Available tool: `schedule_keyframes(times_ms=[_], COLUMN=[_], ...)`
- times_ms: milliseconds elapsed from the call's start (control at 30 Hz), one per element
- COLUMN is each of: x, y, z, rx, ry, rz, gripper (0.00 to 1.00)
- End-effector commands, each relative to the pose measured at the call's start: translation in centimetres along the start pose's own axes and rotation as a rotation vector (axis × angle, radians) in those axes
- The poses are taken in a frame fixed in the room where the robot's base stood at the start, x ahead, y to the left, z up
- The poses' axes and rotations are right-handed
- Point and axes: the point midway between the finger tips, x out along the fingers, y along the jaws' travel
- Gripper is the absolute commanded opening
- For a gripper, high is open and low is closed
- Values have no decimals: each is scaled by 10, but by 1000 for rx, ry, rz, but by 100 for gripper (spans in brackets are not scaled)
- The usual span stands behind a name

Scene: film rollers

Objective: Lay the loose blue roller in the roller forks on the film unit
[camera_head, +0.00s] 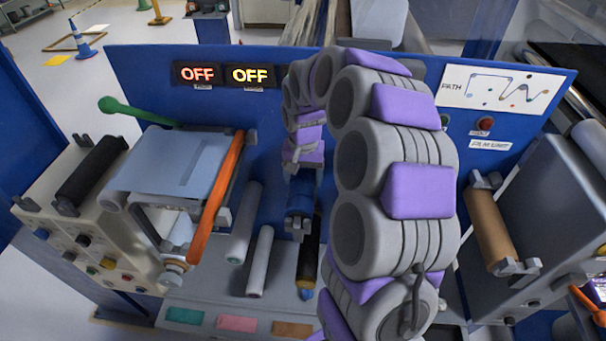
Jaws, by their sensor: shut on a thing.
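My grey and purple arm curves over from the front, and my gripper (299,226) hangs low in front of the blue panel. The film unit has a blue back panel (140,75) and a grey deck. A brown roller (490,228) lies in grey forks on the right, and a black roller (92,168) lies in forks on the left. My arm hides much of the middle, and I cannot make out the empty forks.
Two pale rollers (260,262) stand out left of my gripper, and a dark roller with a yellow end (308,258) is just below it. An orange bar (216,198) and a green-knobbed lever (135,112) are on the left. Both signs (225,75) read OFF.

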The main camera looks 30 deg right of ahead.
Motion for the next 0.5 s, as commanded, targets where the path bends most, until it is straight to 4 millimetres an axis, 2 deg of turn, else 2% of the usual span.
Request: schedule_keyframes(times_ms=[167,200,433,500], x=[-1,-1,-1,-1], y=[0,0,0,0], z=[0,0,0,0], rx=[-1,-1,-1,-1], ry=[3,3,2,2], rz=[-1,-1,-1,0], gripper=[20,77,99,100])
